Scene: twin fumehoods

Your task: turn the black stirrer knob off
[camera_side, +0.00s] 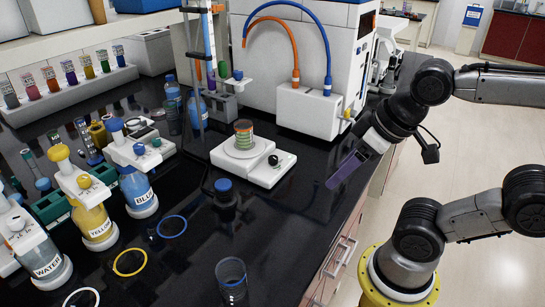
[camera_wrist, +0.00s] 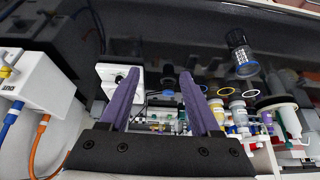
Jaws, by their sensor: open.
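The white stirrer (camera_side: 252,162) sits on the black bench in the middle of the side view, with a vessel holding green and orange bands on its round plate. Its black knob (camera_side: 273,160) is on the right part of the stirrer. In the wrist view the stirrer (camera_wrist: 108,72) shows behind the left finger, with the dark knob (camera_wrist: 118,78) beside that finger. My gripper (camera_side: 340,178) has purple fingers and is to the right of the stirrer, above the bench's right edge, apart from the knob. In the wrist view my gripper (camera_wrist: 161,74) is open and empty.
A white machine (camera_side: 310,105) with blue and orange tubes stands behind the stirrer. A dark blue-capped bottle (camera_side: 225,195) is in front of it. A clear beaker (camera_side: 232,278) stands at the front. Labelled bottles (camera_side: 138,190) are on the left. Bare bench lies between gripper and stirrer.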

